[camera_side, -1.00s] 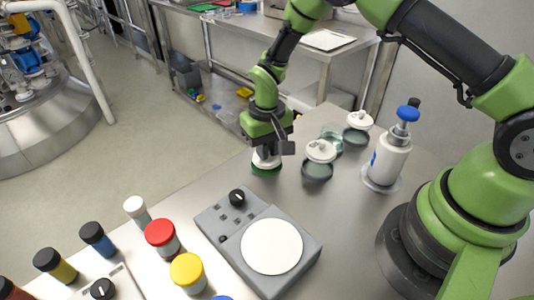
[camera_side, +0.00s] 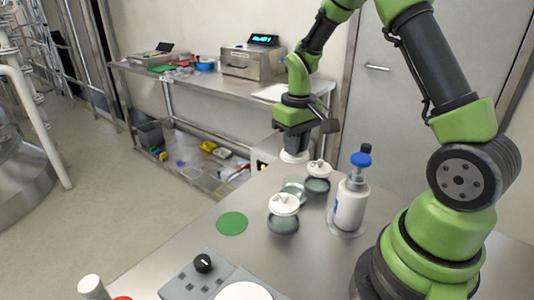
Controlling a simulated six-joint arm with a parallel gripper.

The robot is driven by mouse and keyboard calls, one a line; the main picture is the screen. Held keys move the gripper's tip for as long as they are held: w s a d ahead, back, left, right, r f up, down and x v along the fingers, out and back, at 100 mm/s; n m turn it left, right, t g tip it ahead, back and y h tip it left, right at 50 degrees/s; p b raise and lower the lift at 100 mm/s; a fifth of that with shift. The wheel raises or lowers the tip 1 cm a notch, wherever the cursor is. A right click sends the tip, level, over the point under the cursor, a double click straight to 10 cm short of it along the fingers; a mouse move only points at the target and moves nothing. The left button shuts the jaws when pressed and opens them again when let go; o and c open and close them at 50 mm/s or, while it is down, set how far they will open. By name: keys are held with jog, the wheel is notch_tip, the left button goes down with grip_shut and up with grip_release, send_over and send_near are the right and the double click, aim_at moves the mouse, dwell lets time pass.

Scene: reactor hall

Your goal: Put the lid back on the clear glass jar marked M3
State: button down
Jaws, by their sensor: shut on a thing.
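My gripper (camera_side: 293,148) is shut on a white lid (camera_side: 294,157) and holds it up, just above the open glass jar (camera_side: 293,190) in the picture. I cannot tell whether it is directly over the jar's mouth. The open jar is clear and pale, standing between two jars with white knobbed lids: one in front (camera_side: 284,218) and one behind to the right (camera_side: 318,180). The lidded jars partly cover it. No M3 marking is readable.
A green disc (camera_side: 232,223) lies bare on the steel table. A white bottle with a blue top (camera_side: 350,205) stands right of the jars. A grey device (camera_side: 205,274) with a black knob is at the front. The table left of the jars is mostly clear.

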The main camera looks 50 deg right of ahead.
jog(key=shift+s+d+f, duration=0.1)
jog(key=shift+f, duration=3.05)
jog(key=shift+f, duration=0.2)
jog(key=c, duration=0.5)
grip_release()
jog(key=shift+c, duration=0.2)
jog(key=shift+r, duration=0.1)
jog(key=shift+r, duration=3.45)
grip_shut()
